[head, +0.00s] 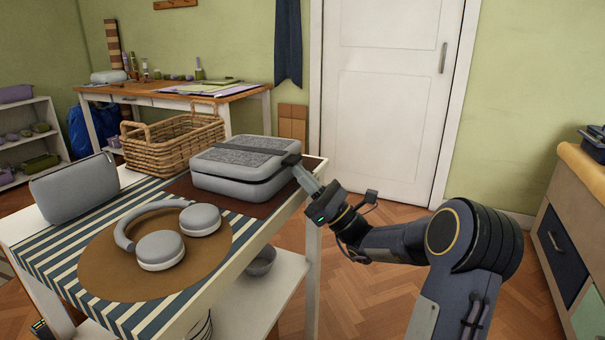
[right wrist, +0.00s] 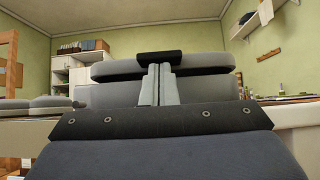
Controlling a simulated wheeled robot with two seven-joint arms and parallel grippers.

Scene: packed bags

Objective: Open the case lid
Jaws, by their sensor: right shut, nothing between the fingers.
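The grey case (head: 232,181) lies on the near table with its lid (head: 235,155) down. A dark seam runs between lid and base. The lid has a speckled dark top panel and a dark strap that ends in a black tab (head: 291,160) at the right edge; the tab also shows in the right wrist view (right wrist: 160,58). My right gripper (head: 304,176) is shut and empty, its fingertips (right wrist: 158,70) at the case's right side just under the tab. I cannot tell whether they touch it.
Grey headphones (head: 165,240) lie on a round brown mat (head: 105,265) in front of the case. A grey pouch (head: 75,188) and a wicker basket (head: 172,145) stand to the left. Open floor (head: 360,300) lies right of the table, with a cabinet (head: 575,240) beyond.

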